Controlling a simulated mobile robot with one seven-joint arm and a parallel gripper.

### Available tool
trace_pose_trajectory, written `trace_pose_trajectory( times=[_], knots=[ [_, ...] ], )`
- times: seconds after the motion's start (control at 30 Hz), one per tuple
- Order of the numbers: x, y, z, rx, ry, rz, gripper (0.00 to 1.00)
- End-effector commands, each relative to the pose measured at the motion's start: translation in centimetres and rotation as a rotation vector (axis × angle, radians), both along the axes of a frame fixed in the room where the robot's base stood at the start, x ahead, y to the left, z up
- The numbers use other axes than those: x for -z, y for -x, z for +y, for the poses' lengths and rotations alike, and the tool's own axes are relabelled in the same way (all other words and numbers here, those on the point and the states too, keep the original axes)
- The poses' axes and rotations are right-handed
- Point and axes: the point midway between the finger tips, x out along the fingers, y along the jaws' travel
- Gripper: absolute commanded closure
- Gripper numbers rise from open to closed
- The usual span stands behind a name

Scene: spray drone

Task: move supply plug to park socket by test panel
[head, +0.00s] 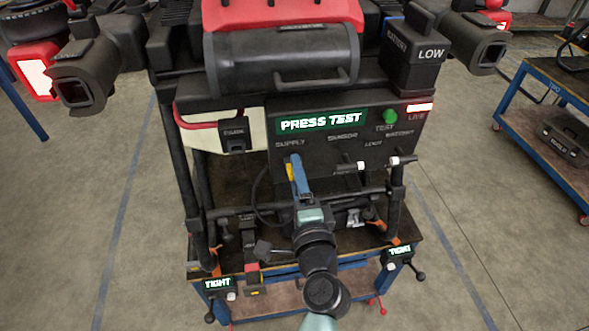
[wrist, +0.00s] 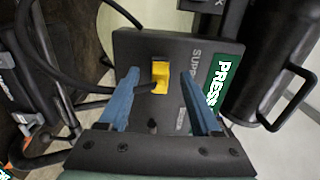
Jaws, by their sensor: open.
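The yellow supply plug (wrist: 160,78) sits at the test panel (wrist: 135,48) beside the SUPPLY label, with a black cable running from it. My gripper (wrist: 160,84) is open, its blue fingers on either side of the plug with gaps at both sides. In the head view the gripper (head: 297,172) is in front of the panel (head: 350,130) under SUPPLY, and a bit of the yellow plug (head: 291,172) shows beside a finger. A dark socket box (head: 236,146) with a small label, apparently PARK, is on the pale part left of the panel; it looks empty.
The panel shows a lit PRESS TEST sign (head: 321,122) and a green button (head: 390,116). Two plugs with white parts (head: 362,166) stick out at the panel's lower right. A black tank (head: 282,58) hangs above. The drone stands on a workbench (head: 270,274) with clamps marked TIGHT.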

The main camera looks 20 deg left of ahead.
Motion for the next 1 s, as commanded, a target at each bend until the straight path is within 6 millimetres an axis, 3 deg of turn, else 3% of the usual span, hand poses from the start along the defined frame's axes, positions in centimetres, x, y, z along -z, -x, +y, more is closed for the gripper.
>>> trace_pose_trajectory(
  times=[0.37, 0.7, 1.0],
  knots=[
    [0.00, -0.01, 0.01, 0.000, 0.001, -0.001, 0.37],
    [0.01, 0.00, 0.00, 0.000, 0.000, 0.000, 0.98],
    [0.02, 0.00, 0.00, 0.000, 0.000, 0.000, 1.00]
  ],
)
